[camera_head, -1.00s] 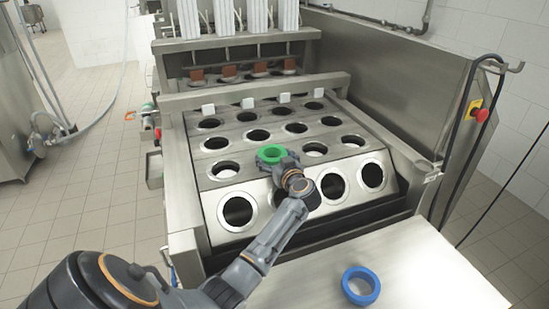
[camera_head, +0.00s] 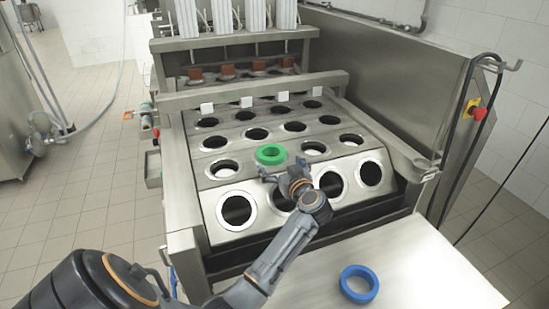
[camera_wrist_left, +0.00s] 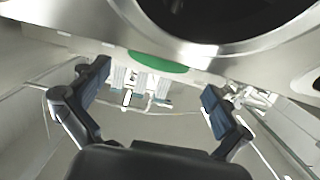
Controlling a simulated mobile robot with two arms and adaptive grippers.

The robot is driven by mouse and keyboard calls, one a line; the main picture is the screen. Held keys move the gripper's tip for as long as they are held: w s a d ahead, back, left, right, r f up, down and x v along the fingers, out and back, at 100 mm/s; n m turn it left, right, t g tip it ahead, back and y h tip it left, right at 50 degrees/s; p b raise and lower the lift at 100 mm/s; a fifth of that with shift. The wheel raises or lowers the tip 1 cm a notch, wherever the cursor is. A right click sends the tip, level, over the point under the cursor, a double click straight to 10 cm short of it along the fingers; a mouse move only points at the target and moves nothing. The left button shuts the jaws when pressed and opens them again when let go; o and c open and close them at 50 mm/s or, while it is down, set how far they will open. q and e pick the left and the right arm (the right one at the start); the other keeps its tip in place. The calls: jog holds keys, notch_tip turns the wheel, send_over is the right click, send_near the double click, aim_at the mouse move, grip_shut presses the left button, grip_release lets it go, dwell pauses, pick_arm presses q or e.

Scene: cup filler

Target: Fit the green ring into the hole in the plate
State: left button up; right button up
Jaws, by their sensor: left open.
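The green ring (camera_head: 270,154) rests at a hole position in the front flat row of the metal plate (camera_head: 234,170), between two open holes. I cannot tell how deep it sits. Its green edge also shows in the left wrist view (camera_wrist_left: 160,62), partly behind the plate's metal edge. My left gripper (camera_head: 283,170) is open and empty, just in front of the ring and apart from it. In the left wrist view its two fingers are spread wide with nothing between them. My right gripper is not in view.
A blue ring (camera_head: 359,284) lies on the metal table (camera_head: 430,265) at the front right. Several sloped front holes (camera_head: 237,210) lie below the gripper. A crossbar (camera_head: 255,91) with white blocks spans the machine behind. A tall metal panel stands to the right.

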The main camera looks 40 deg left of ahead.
pick_arm(q)
jog(key=v, duration=0.5)
jog(key=shift+s+d+r, duration=0.1)
jog(key=shift+s+d, duration=0.25)
jog(key=shift+d, duration=0.2)
